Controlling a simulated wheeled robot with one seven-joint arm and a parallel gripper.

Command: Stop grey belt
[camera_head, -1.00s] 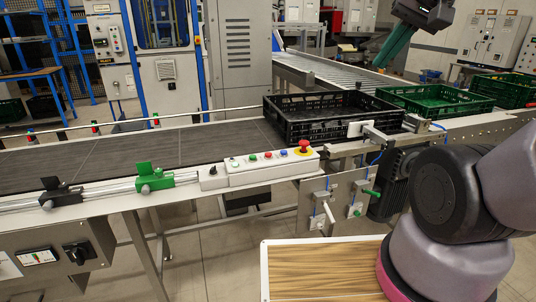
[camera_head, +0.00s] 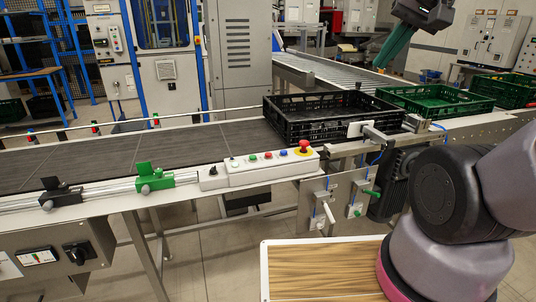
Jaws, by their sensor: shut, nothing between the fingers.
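The grey belt (camera_head: 120,158) runs across the left and middle of the view, with faint seams across it. A black crate (camera_head: 290,128) stands at its right end. On the belt's near rail is a white control box (camera_head: 262,171). It carries a red mushroom button on a yellow base (camera_head: 303,147) at its right end, and a row of small buttons, including green, red and blue ones, to the left. Part of my arm shows at the right edge, apart from the box. My gripper is out of view.
Green crates (camera_head: 440,99) stand on the conveyor at the back right. A metal bracket and a dark motor housing (camera_head: 396,178) sit right of the control box. Green and black clamps (camera_head: 154,179) line the near rail. A wooden-topped surface (camera_head: 325,272) lies below.

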